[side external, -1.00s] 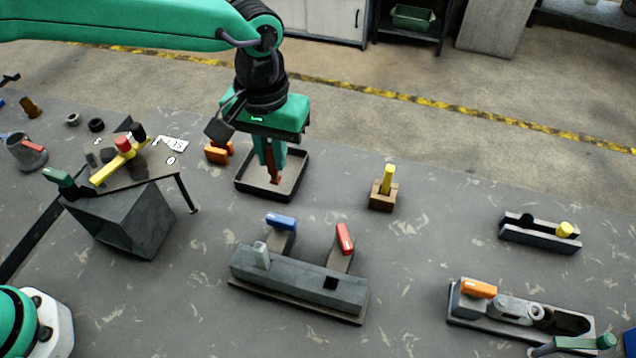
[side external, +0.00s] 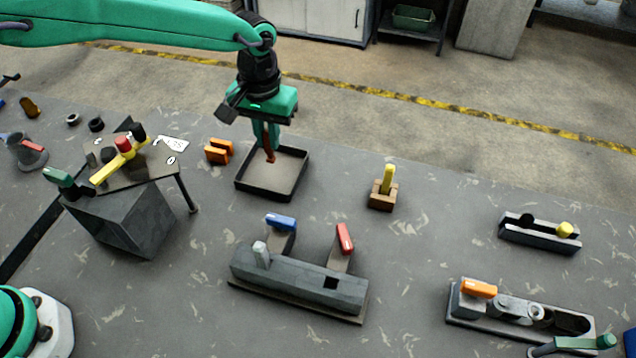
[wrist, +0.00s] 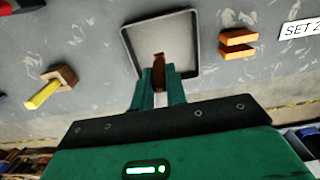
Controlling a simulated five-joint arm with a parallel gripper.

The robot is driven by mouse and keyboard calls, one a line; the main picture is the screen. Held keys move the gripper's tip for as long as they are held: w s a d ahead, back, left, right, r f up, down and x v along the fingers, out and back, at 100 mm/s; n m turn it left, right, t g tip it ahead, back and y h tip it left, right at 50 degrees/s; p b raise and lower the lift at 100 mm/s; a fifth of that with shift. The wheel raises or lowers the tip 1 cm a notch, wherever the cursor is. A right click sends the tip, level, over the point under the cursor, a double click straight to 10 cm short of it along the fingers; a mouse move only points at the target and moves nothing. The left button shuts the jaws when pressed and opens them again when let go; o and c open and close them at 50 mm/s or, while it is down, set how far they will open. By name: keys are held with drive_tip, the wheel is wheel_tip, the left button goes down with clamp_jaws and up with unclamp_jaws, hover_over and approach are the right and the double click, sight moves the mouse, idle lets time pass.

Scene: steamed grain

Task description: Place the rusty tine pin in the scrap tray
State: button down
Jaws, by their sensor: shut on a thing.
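The rusty tine pin (side external: 269,151) is a brown piece held upright between the green fingers of my gripper (side external: 266,138). The wrist view also shows the pin (wrist: 159,62) between the fingertips of my gripper (wrist: 159,80), which is shut on it. The scrap tray (side external: 274,195) is a dark, shallow square tray on the bench, and it also shows in the wrist view (wrist: 133,43). My gripper and the pin are over the tray's back part. I cannot tell whether the pin's lower end touches the tray floor.
An orange slotted block (side external: 218,151) stands just left of the tray. A wooden holder (side external: 383,199) with a yellow-handled piece is to the right. A grey block fixture (side external: 300,279) with colored handles lies in front. A dark stand (side external: 123,218) is at left. Bench between tray and holder is clear.

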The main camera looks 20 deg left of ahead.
drive_tip(key=shift+w+a+f, duration=0.1)
drive_tip(key=shift+w+f, duration=0.05)
drive_tip(key=shift+f, duration=0.65)
drive_tip(key=shift+w+a+f, duration=0.1)
drive_tip(key=shift+w+f, duration=0.1)
drive_tip(key=shift+f, duration=0.55)
drive_tip(key=shift+w+a+f, duration=0.1)
drive_tip(key=shift+w+f, duration=0.05)
drive_tip(key=shift+f, duration=0.65)
drive_tip(key=shift+f, duration=0.15)
drive_tip(key=c, duration=1.4)
unclamp_jaws()
wheel_tip(320, 180, up, 12)
